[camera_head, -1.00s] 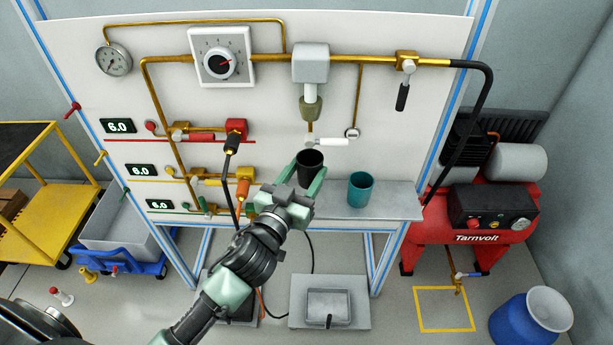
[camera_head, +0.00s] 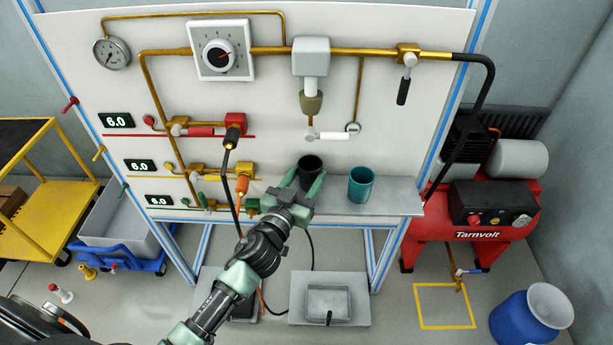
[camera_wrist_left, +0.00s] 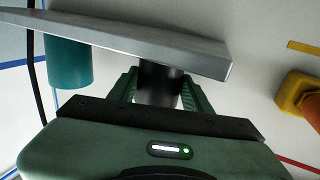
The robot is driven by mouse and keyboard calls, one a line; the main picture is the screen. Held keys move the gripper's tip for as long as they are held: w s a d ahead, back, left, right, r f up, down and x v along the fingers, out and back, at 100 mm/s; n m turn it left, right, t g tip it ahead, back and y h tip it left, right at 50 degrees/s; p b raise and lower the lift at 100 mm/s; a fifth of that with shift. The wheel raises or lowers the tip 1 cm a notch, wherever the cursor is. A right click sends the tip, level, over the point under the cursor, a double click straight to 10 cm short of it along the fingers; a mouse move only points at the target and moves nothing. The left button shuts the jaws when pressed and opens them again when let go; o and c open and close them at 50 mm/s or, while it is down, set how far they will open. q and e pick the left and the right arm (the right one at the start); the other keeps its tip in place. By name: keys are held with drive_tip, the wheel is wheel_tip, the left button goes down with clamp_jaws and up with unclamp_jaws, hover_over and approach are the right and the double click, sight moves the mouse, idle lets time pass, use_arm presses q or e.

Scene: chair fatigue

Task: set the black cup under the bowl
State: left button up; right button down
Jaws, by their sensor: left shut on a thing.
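The black cup (camera_head: 311,166) is upright between the fingers of my left gripper (camera_head: 304,184), which is shut on it. The cup is at the grey shelf (camera_head: 388,202), below the olive bowl (camera_head: 311,103) in the picture, with a clear gap between them. The bowl hangs under a grey block on the panel. In the left wrist view, the cup (camera_wrist_left: 160,82) sits between the green fingers, with its base by the shelf edge (camera_wrist_left: 150,42). I cannot tell whether it touches the shelf. My right gripper is not in view.
A teal cup (camera_head: 361,185) stands on the shelf just right of the black cup. A white-handled valve (camera_head: 328,136) is on the panel above the cup. A black hose (camera_head: 227,185) hangs left of my gripper. The shelf's right end is clear.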

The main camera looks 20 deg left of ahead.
use_arm(q)
drive_tip(key=shift+f, duration=0.1)
drive_tip(key=o, duration=1)
drive_tip(key=shift+f, duration=0.1)
drive_tip(key=o, duration=0.4)
drive_tip(key=shift+o, duration=0.2)
drive_tip(key=shift+r, duration=0.2)
